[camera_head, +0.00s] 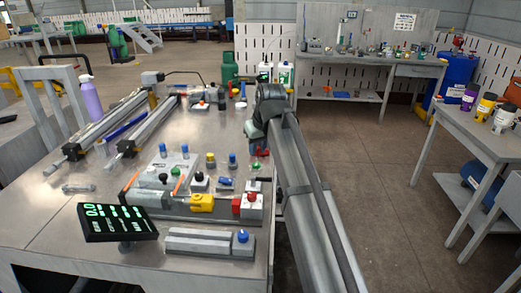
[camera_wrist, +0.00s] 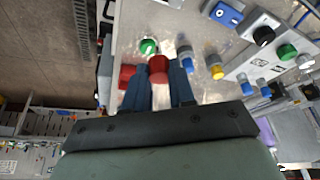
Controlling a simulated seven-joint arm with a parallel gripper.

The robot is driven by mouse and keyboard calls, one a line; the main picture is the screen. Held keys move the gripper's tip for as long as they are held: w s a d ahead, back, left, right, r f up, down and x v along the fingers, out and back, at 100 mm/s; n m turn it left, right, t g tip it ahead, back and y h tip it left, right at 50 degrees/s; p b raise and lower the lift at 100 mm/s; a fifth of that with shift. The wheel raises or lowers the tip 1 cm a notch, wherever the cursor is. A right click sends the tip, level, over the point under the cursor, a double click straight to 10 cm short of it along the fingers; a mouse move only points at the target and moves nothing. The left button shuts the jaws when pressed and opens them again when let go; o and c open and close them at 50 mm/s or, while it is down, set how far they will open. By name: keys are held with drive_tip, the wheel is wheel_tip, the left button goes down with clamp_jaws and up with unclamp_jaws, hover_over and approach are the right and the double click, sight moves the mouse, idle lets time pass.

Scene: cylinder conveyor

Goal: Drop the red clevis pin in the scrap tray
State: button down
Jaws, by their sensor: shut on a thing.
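My gripper (camera_wrist: 160,78) has its two dark fingers closed on the red clevis pin (camera_wrist: 158,68), whose rounded red end shows between the fingertips in the wrist view. In the head view my gripper (camera_head: 257,141) hangs over the right edge of the workbench, its fingers mostly hidden by my arm. A second red thing (camera_wrist: 127,73) shows just left of the left finger in the wrist view; the finger covers part of it, and I cannot tell whether it is the scrap tray. A red patch (camera_head: 262,152) also shows below my gripper in the head view.
The workbench (camera_head: 130,185) holds a red button box (camera_head: 251,207), a yellow block (camera_head: 202,203), a digit display (camera_head: 117,222) and two rails at the left. A green-topped piece (camera_wrist: 148,46) and a blue-topped cylinder (camera_wrist: 186,55) stand close to the fingers. Open floor lies right.

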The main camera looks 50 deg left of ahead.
drive_tip(key=shift+w+a+f+n+g, duration=0.6)
drive_tip(key=shift+w+a+f+n, duration=0.6)
drive_tip(key=shift+w+a, duration=4.8)
drive_tip(key=shift+w+d+f, duration=0.15)
drive_tip(key=shift+d+f, duration=0.05)
drive_tip(key=shift+f, duration=1.05)
drive_tip(key=shift+w+d+f, duration=0.15)
drive_tip(key=shift+f, duration=1.05)
drive_tip(key=c, duration=0.9)
unclamp_jaws()
drive_tip(key=shift+o, duration=0.2)
drive_tip(key=v, duration=1.4)
